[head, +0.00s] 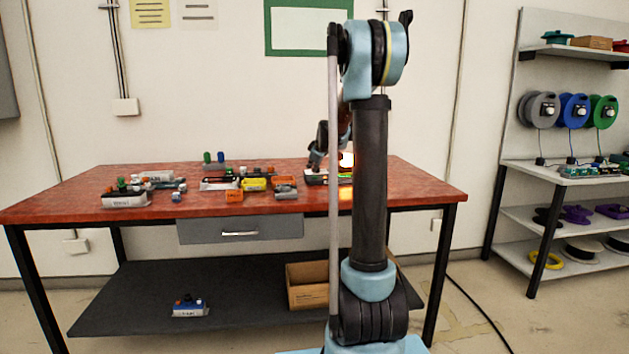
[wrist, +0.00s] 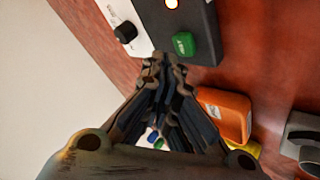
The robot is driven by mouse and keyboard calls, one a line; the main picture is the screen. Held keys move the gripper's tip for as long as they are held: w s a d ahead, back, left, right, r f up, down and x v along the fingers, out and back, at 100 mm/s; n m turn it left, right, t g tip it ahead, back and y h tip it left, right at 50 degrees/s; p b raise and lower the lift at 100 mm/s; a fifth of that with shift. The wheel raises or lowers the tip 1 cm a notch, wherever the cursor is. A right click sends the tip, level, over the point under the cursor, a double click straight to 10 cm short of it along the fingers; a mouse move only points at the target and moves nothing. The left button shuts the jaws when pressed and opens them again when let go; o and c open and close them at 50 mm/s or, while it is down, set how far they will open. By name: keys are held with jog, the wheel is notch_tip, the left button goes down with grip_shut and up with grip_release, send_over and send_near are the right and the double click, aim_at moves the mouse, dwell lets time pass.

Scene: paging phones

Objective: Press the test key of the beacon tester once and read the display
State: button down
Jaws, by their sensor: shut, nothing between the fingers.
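The beacon tester (wrist: 205,20) is a dark box with a white panel at the top of the wrist view. It carries a green key (wrist: 184,44) with small unclear lettering, a black knob (wrist: 125,32) and a lit round lamp (wrist: 171,3). In the head view the tester (head: 316,178) is on the red table, partly hidden by my arm. My gripper (wrist: 165,68) is shut and empty, its tips just below and left of the green key in the picture; I cannot tell whether they touch. In the head view my gripper (head: 314,166) is over the tester. No readable display shows.
An orange device (wrist: 226,114) lies right of my fingers in the wrist view. On the red table (head: 60,200) are a yellow device (head: 254,184) and several other small devices to the left. A cardboard box (head: 306,290) stands on the lower shelf. Shelving with cable reels is at right.

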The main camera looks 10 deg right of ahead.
jog(key=shift+r, duration=2.5)
jog(key=s+f+m+g, duration=0.2)
jog(key=s+f+m, duration=0.1)
jog(key=s, duration=1.2)
jog(key=s+f+m+g, duration=0.1)
jog(key=s+f+m, duration=0.15)
jog(key=s, duration=1.25)
jog(key=s+f+m+g, duration=0.1)
jog(key=s+f+m, duration=0.1)
jog(key=s+f, duration=0.3)
jog(key=s+f+m+g+h, duration=0.1)
jog(key=s+f, duration=0.4)
jog(key=s, duration=0.7)
jog(key=s+f+m+g+h, duration=0.1)
jog(key=s+f+m, duration=0.1)
jog(key=s+f, duration=0.4)
jog(key=s+d, duration=0.1)
jog(key=s, duration=0.2)
jog(key=shift+s+m+g, duration=0.15)
jog(key=shift+m+g, duration=0.2)
jog(key=shift+g, duration=0.05)
